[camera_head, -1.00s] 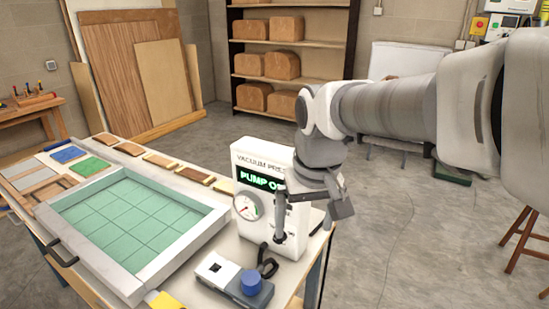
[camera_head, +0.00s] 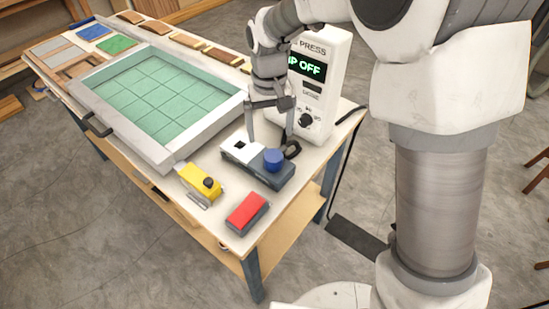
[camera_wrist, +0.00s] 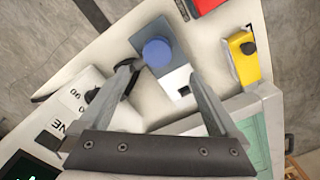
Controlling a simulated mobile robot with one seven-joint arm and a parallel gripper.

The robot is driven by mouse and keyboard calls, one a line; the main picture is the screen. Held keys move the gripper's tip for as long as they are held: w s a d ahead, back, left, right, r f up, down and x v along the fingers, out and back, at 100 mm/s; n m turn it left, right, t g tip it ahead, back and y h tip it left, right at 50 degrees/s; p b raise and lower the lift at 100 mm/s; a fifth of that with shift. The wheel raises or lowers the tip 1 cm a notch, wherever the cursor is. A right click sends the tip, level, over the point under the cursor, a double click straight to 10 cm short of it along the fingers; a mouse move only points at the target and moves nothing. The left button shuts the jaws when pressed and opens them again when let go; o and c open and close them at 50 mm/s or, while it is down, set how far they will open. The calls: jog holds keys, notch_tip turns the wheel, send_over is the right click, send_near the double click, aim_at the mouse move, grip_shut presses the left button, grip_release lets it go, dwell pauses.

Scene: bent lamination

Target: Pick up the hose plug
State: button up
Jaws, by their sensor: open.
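A low grey-and-white block (camera_head: 240,150) sits on the table's near right part, with a dark square opening in its white end. A short blue cylinder (camera_head: 273,160) stands upright on its grey end; it looks like the hose plug, but I cannot be sure. The blue cylinder also shows in the wrist view (camera_wrist: 158,53). A black loop (camera_head: 292,149), perhaps hose, lies beside the block. My gripper (camera_head: 268,139) is open and empty, above the block. In the wrist view, its fingertips (camera_wrist: 163,72) straddle the area just short of the blue cylinder.
The white vacuum press box (camera_head: 318,85), its display partly reading "OFF", stands close behind my gripper. A green gridded press bed (camera_head: 168,165) fills the table's left. A yellow device (camera_head: 198,180) and a red block (camera_head: 247,211) lie near the front edge.

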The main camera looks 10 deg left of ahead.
aim_at(273, 155)
notch_tip(273, 155, down, 4)
jog(key=shift+f, duration=0.15)
jog(key=f, duration=0.5)
jog(key=shift+s+d+f+b, duration=0.1)
jog(key=shift+s+d+b, duration=0.1)
jog(key=shift+d+b, duration=0.15)
jog(key=c, duration=1.5)
jog(key=shift+r, duration=0.2)
